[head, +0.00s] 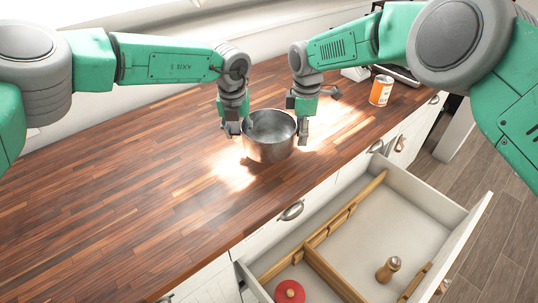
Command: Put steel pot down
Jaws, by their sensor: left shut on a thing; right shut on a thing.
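The steel pot (270,150) is a round, open, shiny pot in the middle of the head view, over the wooden countertop near its front edge. It looks upright. My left gripper (232,130) is shut on the pot's left side. My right gripper (303,132) is shut on the pot's right side. The fingertips are small and partly hidden against the rim. I cannot tell whether the pot's base touches the countertop (130,190) or hangs just above it.
An orange and white can (381,90) stands at the right on the counter, near a dark appliance. Below the counter an open drawer (400,205) with wooden dividers holds a wooden grinder (388,269) and a red-topped item (289,292). The counter's left part is clear.

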